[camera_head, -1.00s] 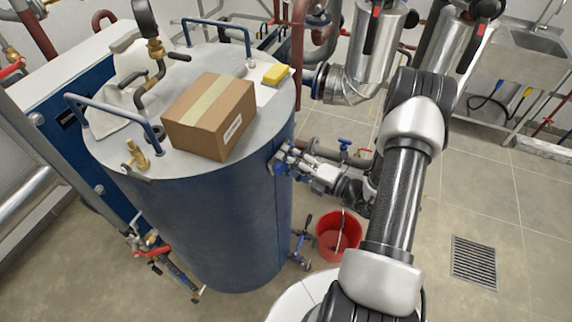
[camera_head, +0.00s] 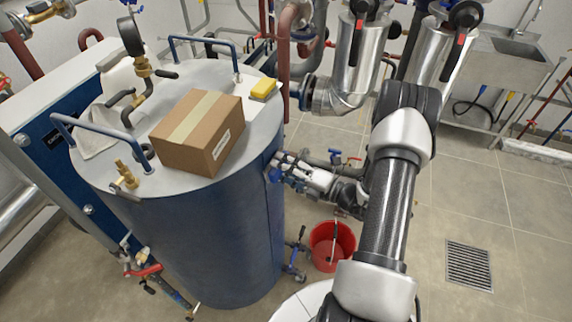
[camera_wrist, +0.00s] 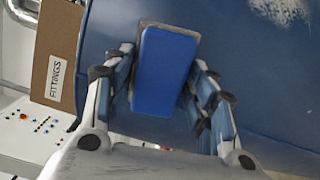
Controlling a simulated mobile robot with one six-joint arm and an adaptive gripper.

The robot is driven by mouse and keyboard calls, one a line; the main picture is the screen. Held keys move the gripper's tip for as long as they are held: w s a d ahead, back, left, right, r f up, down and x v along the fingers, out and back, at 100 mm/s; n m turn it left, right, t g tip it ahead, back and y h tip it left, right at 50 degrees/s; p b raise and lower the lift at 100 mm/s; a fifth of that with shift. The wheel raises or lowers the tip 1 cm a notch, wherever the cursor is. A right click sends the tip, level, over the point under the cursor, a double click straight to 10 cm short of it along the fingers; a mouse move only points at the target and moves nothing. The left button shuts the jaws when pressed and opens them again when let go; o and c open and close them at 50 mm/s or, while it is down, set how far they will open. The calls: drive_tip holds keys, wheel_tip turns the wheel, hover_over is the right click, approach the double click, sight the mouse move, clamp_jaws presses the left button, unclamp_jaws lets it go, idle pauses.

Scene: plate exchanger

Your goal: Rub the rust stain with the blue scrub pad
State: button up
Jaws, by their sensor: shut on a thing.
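My gripper (camera_wrist: 160,90) is shut on the blue scrub pad (camera_wrist: 163,72), which sits between its fingers in the wrist view. A grey-brown edge shows around the pad's far end. In the head view my gripper (camera_head: 288,171) is at the right side of the blue tank (camera_head: 225,235), with the pad at or very near the wall; I cannot tell whether it touches. No rust-coloured stain is visible; the pad and gripper hide part of the wall. A whitish speckled patch (camera_wrist: 280,8) is on the blue surface at the wrist view's upper right.
A cardboard box (camera_head: 198,135) and a yellow sponge-like block (camera_head: 263,88) are on the tank's top. A red bucket (camera_head: 325,255) stands on the floor below my gripper. Pipes and valves stand behind. Open floor lies to the right, with a drain grate (camera_head: 469,265).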

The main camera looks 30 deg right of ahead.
drive_tip(key=shift+s+a+p, duration=0.2)
drive_tip(key=shift+s+a, duration=0.3)
drive_tip(key=shift+a, duration=0.4)
drive_tip(key=shift+s+a+p, duration=0.15)
drive_tip(key=shift+s+a, duration=0.3)
drive_tip(key=shift+a, duration=0.45)
drive_tip(key=shift+s+a+p, duration=0.2)
drive_tip(key=shift+s+a, duration=0.3)
drive_tip(key=shift+a, duration=0.4)
drive_tip(key=shift+s+d, duration=0.1)
drive_tip(key=shift+v, duration=2.9)
drive_tip(key=shift+p+v, duration=0.35)
drive_tip(key=shift+v, duration=1.15)
